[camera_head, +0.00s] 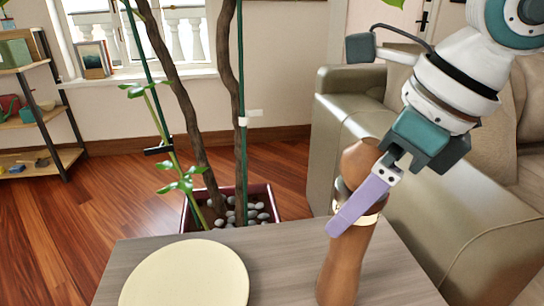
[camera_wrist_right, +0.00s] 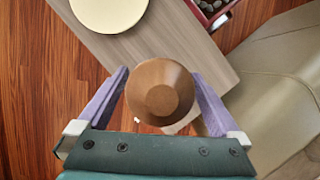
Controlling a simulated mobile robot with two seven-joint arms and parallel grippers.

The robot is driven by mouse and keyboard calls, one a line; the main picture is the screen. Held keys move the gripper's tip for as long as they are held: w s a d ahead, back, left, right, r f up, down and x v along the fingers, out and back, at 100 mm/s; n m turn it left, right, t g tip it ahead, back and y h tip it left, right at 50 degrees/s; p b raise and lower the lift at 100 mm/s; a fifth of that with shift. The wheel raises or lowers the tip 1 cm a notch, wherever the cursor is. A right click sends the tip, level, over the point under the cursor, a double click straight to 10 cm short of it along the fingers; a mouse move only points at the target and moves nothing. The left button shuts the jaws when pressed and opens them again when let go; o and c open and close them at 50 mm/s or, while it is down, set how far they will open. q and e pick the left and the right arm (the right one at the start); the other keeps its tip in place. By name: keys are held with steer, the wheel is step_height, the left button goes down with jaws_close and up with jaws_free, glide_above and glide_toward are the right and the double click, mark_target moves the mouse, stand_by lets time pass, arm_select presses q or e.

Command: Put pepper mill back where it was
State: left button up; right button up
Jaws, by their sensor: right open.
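The pepper mill (camera_head: 340,265) is brown wood with a rounded top and a pale metallic band. It stands roughly upright at the right part of the grey wooden table (camera_head: 285,265), its lower end near the frame's bottom edge. My right gripper (camera_head: 352,212) is open, with its lavender fingers on either side of the mill's upper part; one finger is mostly hidden behind the mill. In the right wrist view, the mill's round top (camera_wrist_right: 160,88) sits between the two spread fingers (camera_wrist_right: 161,74), with small gaps visible. My left gripper is not in view.
A cream round plate (camera_head: 185,275) lies on the table left of the mill. A potted plant (camera_head: 262,200) with stones and tall trunks stands behind the table. A beige sofa (camera_head: 420,190) is close on the right. Bare tabletop lies between plate and mill.

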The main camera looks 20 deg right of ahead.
steer(key=p+v, duration=0.1)
steer(key=v, duration=1.1)
steer(key=shift+p, duration=0.4)
steer(key=shift+r, duration=0.1)
